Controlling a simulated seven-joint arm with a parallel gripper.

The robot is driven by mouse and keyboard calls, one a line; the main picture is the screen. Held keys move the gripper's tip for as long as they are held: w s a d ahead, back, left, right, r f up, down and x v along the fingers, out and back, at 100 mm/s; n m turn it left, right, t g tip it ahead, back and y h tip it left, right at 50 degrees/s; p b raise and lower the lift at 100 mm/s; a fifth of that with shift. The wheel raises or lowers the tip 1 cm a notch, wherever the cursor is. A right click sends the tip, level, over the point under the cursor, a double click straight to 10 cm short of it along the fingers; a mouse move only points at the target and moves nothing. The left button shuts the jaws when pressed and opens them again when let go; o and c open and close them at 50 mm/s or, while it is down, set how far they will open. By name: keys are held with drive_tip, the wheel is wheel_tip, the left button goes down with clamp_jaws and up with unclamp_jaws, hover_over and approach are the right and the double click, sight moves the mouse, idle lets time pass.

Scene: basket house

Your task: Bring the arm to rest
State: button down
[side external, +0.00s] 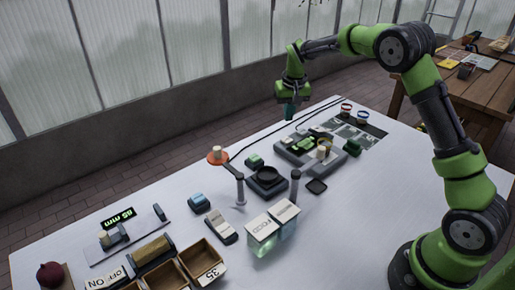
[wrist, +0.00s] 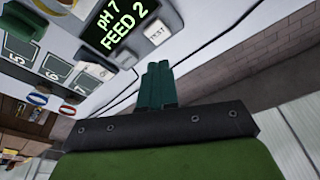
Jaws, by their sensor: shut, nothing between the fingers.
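My gripper (side external: 289,111) hangs above the back edge of the white table (side external: 130,210), pointing down, in the side external view. In the wrist view its dark green fingers (wrist: 158,68) are together, with nothing between them. My green and black arm reaches in from the right, bent at the elbow, and the gripper is apart from everything on the table.
In the wrist view, a display (wrist: 117,25) reads "pH 7 FEED 2". The side external view shows a grey device (side external: 345,158), two banded cups (side external: 362,117), an orange disc (side external: 218,158), white-topped boxes (side external: 262,228) and wooden bins (side external: 203,262).

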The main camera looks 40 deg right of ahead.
drive_tip(key=shift+r, duration=0.15)
drive_tip(key=s+a+r+t+y, duration=0.1)
drive_tip(key=s+a+r, duration=0.3)
drive_tip(key=s, duration=0.6)
drive_tip(key=s+a+r+n+t+y, duration=0.1)
drive_tip(key=s+a+r, duration=0.3)
drive_tip(key=s, duration=0.6)
drive_tip(key=s+a+r+n+t+y, duration=0.1)
drive_tip(key=s+a+r+t, duration=0.2)
drive_tip(key=s+a, duration=0.3)
drive_tip(key=s+r, duration=0.1)
drive_tip(key=s, duration=0.3)
drive_tip(key=shift+a+r, duration=0.25)
drive_tip(key=shift+r, duration=0.05)
